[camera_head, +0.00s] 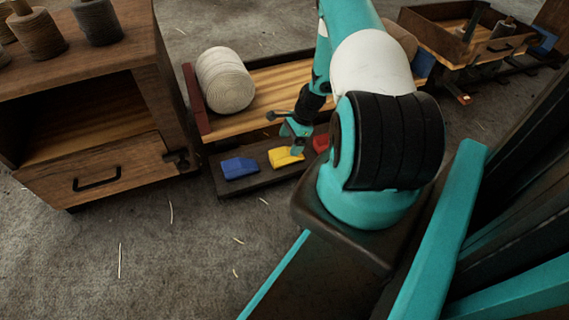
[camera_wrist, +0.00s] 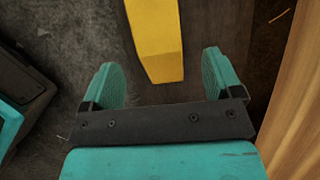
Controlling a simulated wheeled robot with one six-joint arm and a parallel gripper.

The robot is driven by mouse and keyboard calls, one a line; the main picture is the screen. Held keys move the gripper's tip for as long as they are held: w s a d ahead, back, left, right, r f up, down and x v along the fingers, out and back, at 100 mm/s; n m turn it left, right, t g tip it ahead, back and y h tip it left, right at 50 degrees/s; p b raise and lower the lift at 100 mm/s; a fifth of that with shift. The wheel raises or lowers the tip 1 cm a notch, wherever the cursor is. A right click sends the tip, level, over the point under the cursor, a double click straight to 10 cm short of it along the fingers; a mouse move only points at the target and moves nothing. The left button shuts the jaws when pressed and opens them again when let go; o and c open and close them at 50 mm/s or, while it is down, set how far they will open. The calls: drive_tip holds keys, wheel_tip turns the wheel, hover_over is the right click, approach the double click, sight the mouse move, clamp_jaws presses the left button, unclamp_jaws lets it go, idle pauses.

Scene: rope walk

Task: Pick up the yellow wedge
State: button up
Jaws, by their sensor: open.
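The yellow wedge (camera_head: 285,157) lies on a low dark ledge, between a blue wedge (camera_head: 240,168) and a red wedge (camera_head: 321,143). My gripper (camera_head: 295,133) is just over the yellow wedge and partly covers it in the head view. In the wrist view the yellow wedge (camera_wrist: 155,40) reaches in from the top edge, its near end just ahead of and between the fingers. My gripper (camera_wrist: 164,85) is open, with a teal finger on each side and nothing held. Whether the fingers touch the wedge cannot be told.
A wooden platform (camera_head: 270,95) stands behind the ledge (camera_head: 262,178), with a large rope roll (camera_head: 226,80) on it. A wooden cabinet (camera_head: 100,172) with a drawer stands at the left. A cart (camera_head: 478,45) is at the back right. The floor in front is mostly clear.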

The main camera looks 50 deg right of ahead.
sight(285, 151)
drive_tip(key=shift+b+x, duration=2.5)
drive_tip(key=shift+x, duration=1.05)
drive_tip(key=shift+r, duration=0.1)
drive_tip(key=c, duration=1.1)
